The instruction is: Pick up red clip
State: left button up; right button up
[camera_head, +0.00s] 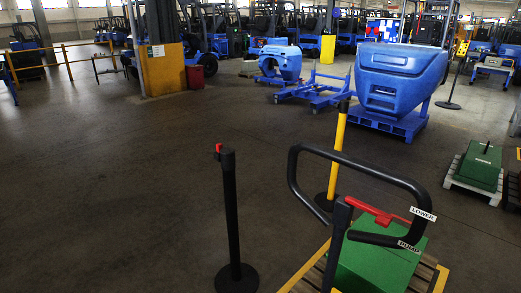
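A small red piece (218,148), which looks like the red clip, sits at the top left side of a black stanchion post (231,210). The post stands upright on a round black base on the floor, left of the pallet jack. The clip is small in the picture, and its exact shape and how it is attached cannot be told. Neither of my grippers is in view.
A black looped handle (293,180) with a red lever (378,211) and LOWER and PUMP labels stands at front right, by a green block (375,266). A yellow post (338,150) rises behind it. Blue machinery (400,78) stands beyond. Open floor (110,180) lies left.

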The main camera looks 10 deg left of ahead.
aim_at(219, 145)
jog(key=i+j+z, duration=0.2)
jog(key=j+z, duration=0.2)
jog(key=i+j+z, duration=0.2)
jog(key=j, duration=0.2)
jog(key=i+j+z, duration=0.15)
jog(key=j, duration=0.3)
jog(key=j+z, duration=0.1)
jog(key=j, duration=0.35)
jog(key=i+j, duration=0.1)
jog(key=j, duration=0.5)
jog(key=i+j+z, duration=0.1)
jog(key=j, duration=1.15)
jog(key=i+z, duration=0.05)
jog(key=i, duration=0.05)
